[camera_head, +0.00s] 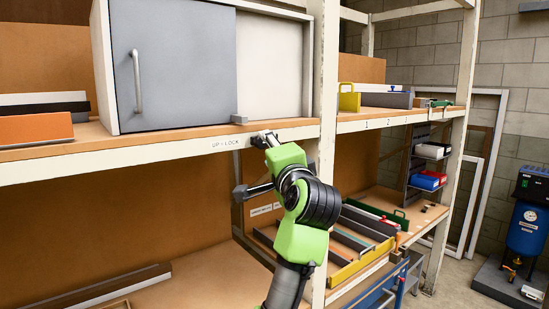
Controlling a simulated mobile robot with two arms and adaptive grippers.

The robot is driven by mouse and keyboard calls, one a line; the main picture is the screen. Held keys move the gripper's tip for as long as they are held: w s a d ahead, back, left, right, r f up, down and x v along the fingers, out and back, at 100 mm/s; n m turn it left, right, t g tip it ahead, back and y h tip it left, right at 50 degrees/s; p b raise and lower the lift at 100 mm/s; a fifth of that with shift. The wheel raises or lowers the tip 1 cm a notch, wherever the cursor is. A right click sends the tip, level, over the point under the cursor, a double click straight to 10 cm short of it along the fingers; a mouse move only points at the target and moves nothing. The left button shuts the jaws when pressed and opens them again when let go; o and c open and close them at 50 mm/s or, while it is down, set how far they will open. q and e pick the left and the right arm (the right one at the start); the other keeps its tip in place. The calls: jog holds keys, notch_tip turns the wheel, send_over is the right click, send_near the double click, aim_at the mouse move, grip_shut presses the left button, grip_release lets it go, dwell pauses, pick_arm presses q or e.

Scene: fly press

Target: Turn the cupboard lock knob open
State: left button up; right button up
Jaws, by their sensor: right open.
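The cupboard (270,62) stands on the upper shelf. Its grey sliding door (180,75) covers the left part, with a vertical bar handle (137,82). A small grey block (240,118) sits at the door's lower right corner. The shelf edge below carries an "UP - LOCK" label (230,142). My right gripper (265,139) is open, at the shelf edge just right of the label. The lock knob cannot be made out apart from the dark gripper; whether they touch is unclear. My left gripper is not in view.
A white upright post (322,90) stands close right of my right gripper. The lower shelf (215,280) is below, with a yellow-edged tray (357,266) behind my right arm. A yellow holder (349,97) stands on the upper shelf further right. Space before the cupboard door is clear.

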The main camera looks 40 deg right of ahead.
jog(key=v, duration=0.4)
jog(key=shift+s+a+f, duration=0.15)
jog(key=shift+s, duration=0.2)
